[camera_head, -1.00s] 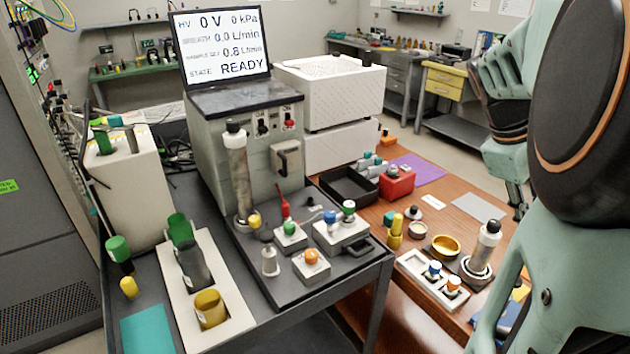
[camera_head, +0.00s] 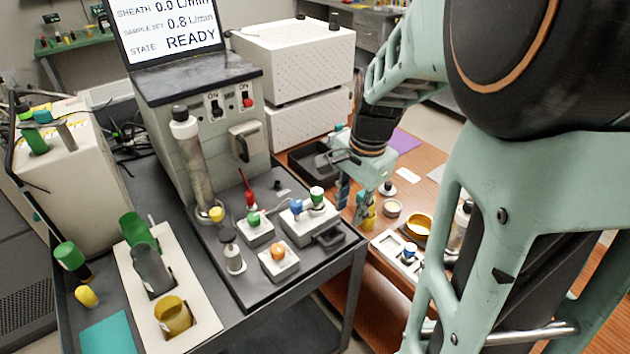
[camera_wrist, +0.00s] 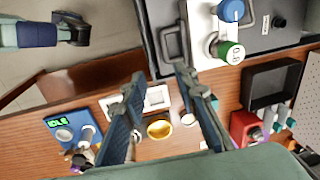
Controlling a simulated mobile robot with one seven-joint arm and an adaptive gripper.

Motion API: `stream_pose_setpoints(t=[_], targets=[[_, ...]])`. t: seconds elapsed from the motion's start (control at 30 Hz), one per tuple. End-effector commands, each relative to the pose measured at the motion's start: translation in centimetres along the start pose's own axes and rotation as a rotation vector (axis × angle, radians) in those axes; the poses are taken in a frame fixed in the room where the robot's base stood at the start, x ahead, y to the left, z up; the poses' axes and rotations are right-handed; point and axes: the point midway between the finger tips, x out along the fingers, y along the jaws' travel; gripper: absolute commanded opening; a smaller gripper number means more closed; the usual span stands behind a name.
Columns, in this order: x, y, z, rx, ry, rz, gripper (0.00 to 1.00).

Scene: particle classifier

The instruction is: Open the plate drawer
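A white block (camera_head: 302,226) with blue and green knobs sits at the right edge of the dark cart top, with a dark loop handle (camera_head: 328,239) at its front edge. I take this to be the plate drawer, which looks shut. In the wrist view the block (camera_wrist: 202,28) is at the top, with the handle (camera_wrist: 173,43) on its left side. My gripper (camera_head: 360,215) points down just right of the block and handle. In the wrist view my gripper (camera_wrist: 160,78) is open and empty, its fingers apart below the handle and not touching it.
Below my gripper, the wooden bench holds a yellow dish (camera_head: 419,226) and a white holder (camera_head: 388,246). A black tray (camera_head: 313,160) lies behind. A tall cylinder (camera_head: 190,155) and an orange-knobbed block (camera_head: 279,262) stand on the cart.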

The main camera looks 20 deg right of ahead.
Motion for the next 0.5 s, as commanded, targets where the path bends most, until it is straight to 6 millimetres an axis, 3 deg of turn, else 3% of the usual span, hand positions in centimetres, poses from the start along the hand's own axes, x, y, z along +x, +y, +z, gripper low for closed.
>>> stream_pose_setpoints(t=[0.27,0.5], targets=[[1.6,-0.6,1.4,0.099,-0.026,-0.017,0.27],[6.1,-0.6,1.5,0.096,-0.027,-0.014,0.27]])
